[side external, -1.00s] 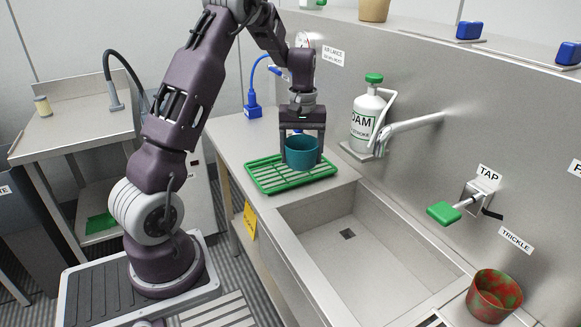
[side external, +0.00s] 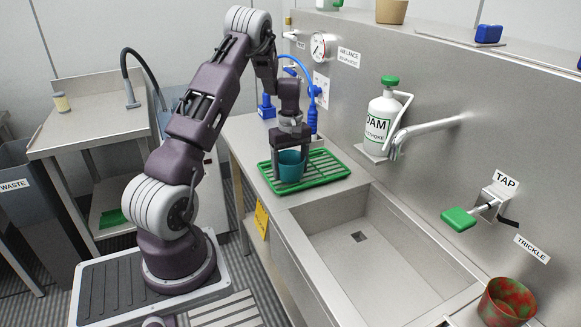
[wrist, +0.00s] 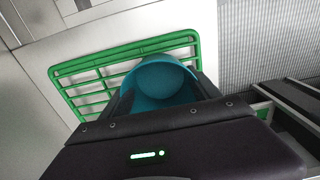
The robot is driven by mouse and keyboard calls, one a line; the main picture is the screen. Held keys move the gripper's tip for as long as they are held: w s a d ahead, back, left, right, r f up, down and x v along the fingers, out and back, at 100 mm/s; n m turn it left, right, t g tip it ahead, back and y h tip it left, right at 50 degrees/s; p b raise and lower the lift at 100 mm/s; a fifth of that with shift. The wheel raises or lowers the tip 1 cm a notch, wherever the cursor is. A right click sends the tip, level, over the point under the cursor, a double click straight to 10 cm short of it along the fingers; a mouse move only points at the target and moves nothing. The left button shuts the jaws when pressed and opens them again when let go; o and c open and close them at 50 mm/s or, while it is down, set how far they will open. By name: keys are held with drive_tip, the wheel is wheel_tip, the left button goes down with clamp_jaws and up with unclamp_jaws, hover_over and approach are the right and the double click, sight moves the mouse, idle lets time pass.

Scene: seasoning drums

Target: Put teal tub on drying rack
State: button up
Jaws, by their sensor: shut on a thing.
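The teal tub (side external: 291,168) is upright between the fingers of my gripper (side external: 290,163), which is shut on it. The green drying rack (side external: 330,176) lies on the steel counter left of the sink. The tub is over the near-left part of the rack; I cannot tell whether its base touches the bars. In the wrist view the tub (wrist: 162,80) shows from above, its lower part hidden by my gripper, with the rack (wrist: 75,70) behind and to the left of it.
The sink basin (side external: 385,245) is right of the rack. A foam bottle (side external: 383,118), the spout (side external: 430,128) and a green-handled tap (side external: 460,219) are along the wall. A red-green pot (side external: 508,300) stands at lower right. A blue hose (side external: 311,95) hangs behind the gripper.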

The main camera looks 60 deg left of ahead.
drive_tip(key=shift+f, duration=0.15)
drive_tip(key=o, duration=1.9)
wheel_tip(320, 180, up, 13)
drive_tip(key=s+d+r+m+t, duration=0.1)
drive_tip(key=d+r+m, duration=0.2)
drive_tip(key=d+r, duration=0.45)
drive_tip(key=s+d+r+m+t, duration=0.1)
drive_tip(key=d+r+m, duration=0.3)
drive_tip(key=d, duration=0.6)
drive_tip(key=s+d+m+t, duration=0.1)
drive_tip(key=s+d+m, duration=0.2)
drive_tip(key=s+d, duration=0.2)
drive_tip(key=s+d+m+t, duration=0.1)
drive_tip(key=s+d+m, duration=0.3)
drive_tip(key=s, duration=0.3)
drive_tip(key=s+d+m+t, duration=0.1)
drive_tip(key=s+d+m, duration=0.3)
drive_tip(key=s+d, duration=0.2)
drive_tip(key=shift+d+f+t, duration=0.2)
drive_tip(key=shift+d+t, duration=0.1)
drive_tip(key=shift+d, duration=0.25)
